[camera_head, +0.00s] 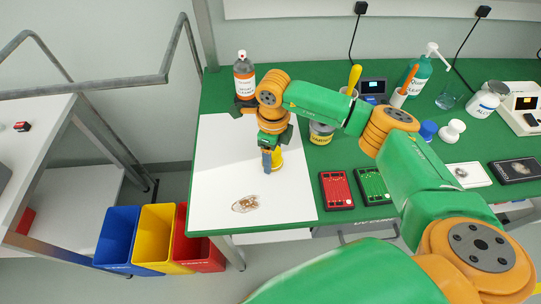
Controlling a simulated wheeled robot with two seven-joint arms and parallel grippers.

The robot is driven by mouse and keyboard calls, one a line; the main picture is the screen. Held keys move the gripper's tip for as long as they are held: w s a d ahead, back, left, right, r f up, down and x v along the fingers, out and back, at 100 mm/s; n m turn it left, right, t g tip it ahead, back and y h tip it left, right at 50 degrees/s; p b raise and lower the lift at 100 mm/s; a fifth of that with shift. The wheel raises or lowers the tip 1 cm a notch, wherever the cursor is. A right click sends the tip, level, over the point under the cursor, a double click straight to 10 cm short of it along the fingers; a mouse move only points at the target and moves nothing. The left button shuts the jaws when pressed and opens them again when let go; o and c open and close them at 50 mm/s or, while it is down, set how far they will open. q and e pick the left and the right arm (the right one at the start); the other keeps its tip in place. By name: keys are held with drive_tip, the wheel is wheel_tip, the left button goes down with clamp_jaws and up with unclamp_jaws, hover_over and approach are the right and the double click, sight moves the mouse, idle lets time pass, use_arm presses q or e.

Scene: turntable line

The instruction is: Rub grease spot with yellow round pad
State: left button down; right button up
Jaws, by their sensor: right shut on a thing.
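A brown grease spot (246,204) lies on the white sheet (222,163) on the green table. My right gripper (269,158) points down above the sheet, behind and slightly right of the spot. It is shut on the yellow round pad (279,161), which is partly hidden by the fingers. The pad is apart from the spot; I cannot tell whether it touches the sheet. My left gripper is not in view.
A jar (321,133), a red board (336,190) and a green board (372,186) are to the right. Blue, yellow and red bins stand below the table's left front edge. The sheet around the spot is clear.

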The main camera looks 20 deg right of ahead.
drive_tip(key=shift+d+r+p, duration=0.25)
drive_tip(key=shift+r+p, duration=0.1)
drive_tip(key=shift+r, duration=0.25)
drive_tip(key=shift+d+r+p, duration=0.2)
drive_tip(key=shift+r+p, duration=0.1)
drive_tip(key=shift+r, duration=0.3)
drive_tip(key=shift+a+r+p, duration=0.2)
drive_tip(key=shift+r+p, duration=0.2)
drive_tip(key=shift+r, duration=0.15)
drive_tip(key=shift+a+r+p, duration=0.15)
drive_tip(key=shift+r+p, duration=0.2)
drive_tip(key=shift+r, duration=0.2)
wheel_tip(320, 180, up, 3)
drive_tip(key=shift+d+p, duration=0.1)
drive_tip(key=shift+p, duration=0.95)
drive_tip(key=shift+r, duration=0.25)
